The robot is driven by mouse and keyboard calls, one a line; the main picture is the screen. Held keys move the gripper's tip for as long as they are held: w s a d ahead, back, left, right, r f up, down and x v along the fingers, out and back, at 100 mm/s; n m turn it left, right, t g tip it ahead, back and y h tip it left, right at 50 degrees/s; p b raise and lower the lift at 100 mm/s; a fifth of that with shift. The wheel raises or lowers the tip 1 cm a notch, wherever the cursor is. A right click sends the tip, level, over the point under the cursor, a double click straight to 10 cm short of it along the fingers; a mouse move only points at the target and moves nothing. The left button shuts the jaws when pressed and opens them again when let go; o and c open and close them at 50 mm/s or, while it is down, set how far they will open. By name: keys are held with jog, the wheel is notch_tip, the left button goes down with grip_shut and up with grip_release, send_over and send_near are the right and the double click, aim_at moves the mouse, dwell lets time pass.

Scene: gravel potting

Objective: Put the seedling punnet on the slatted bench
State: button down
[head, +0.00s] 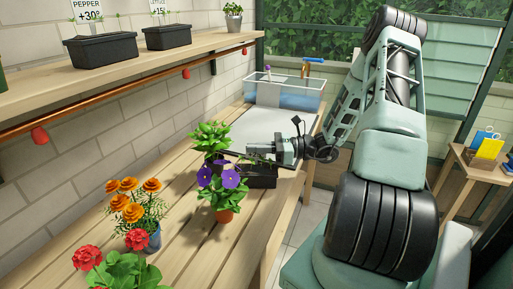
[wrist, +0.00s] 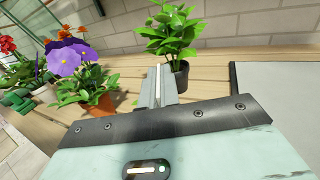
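A black tray-like box (head: 262,180), which looks like the seedling punnet, is at the right edge of the slatted bench (head: 185,245), behind the violet-flowered pot. It is partly covered, and I cannot tell what it holds. My gripper (head: 252,154) is just above and beside it in the head view; whether they touch is unclear. In the wrist view the fingers (wrist: 159,84) are close together, with only a thin pale strip between them and no object seen in them. The box is not visible in the wrist view.
A violet-flowered terracotta pot (head: 225,214), a leafy green plant (head: 209,137) and orange flowers (head: 133,201) stand close by on the bench. A grey mat (head: 262,128) and a clear basin (head: 284,92) lie farther back. Bare slats show at the front right.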

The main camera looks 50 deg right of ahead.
jog(key=c, duration=1.6)
grip_release()
jog(key=shift+c, duration=0.2)
jog(key=b+v, duration=0.1)
jog(key=v, duration=1.1)
jog(key=a+r+n+g, duration=0.1)
jog(key=a+n+g, duration=0.4)
jog(key=a, duration=0.4)
jog(key=w+a+n+g, duration=0.1)
jog(key=a+n+g, duration=0.4)
jog(key=a, duration=0.4)
jog(key=w+a+r+n+g+h, duration=0.1)
jog(key=a+n+g, duration=0.4)
jog(key=a, duration=0.4)
jog(key=shift+r+g, duration=0.3)
jog(key=s+a+r+n+t+h, duration=0.1)
jog(key=s+a+n+h, duration=0.4)
jog(key=a+n, duration=0.4)
jog(key=s+a+r+n+t+h, duration=0.1)
jog(key=s+a+n+h, duration=0.4)
jog(key=s+a+n, duration=0.3)
jog(key=n, duration=0.3)
jog(key=shift+s+a+r, duration=0.3)
jog(key=shift+s+a, duration=0.05)
